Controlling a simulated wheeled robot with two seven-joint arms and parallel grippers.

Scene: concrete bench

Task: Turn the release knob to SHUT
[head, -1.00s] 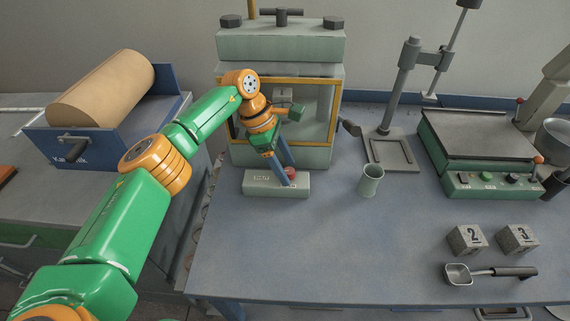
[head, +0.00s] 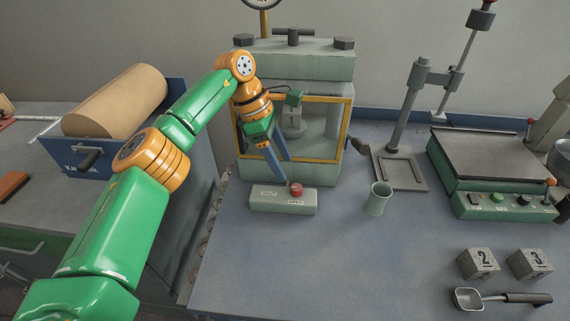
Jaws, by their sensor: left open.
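The release knob (head: 296,188) is a small red knob on top of a low pale-green box (head: 283,207) at the foot of the press. The box has two small labels, one near its left end that seems to read SHUT and one below the knob that reads OPEN. The knob sits at the OPEN end; its exact pointing is too small to tell. My left gripper (head: 287,171) is open, its blue fingers pointing down just above and left of the knob. It appears empty; contact with the knob cannot be made out. My right gripper is not in view.
The press (head: 310,175) with its yellow-framed window stands right behind my left gripper. A pale-green cup (head: 378,199) stands right of the box. A grey stand (head: 402,170) and a hot plate unit (head: 485,155) are farther right. Numbered blocks (head: 478,263) and a scoop (head: 470,299) lie front right.

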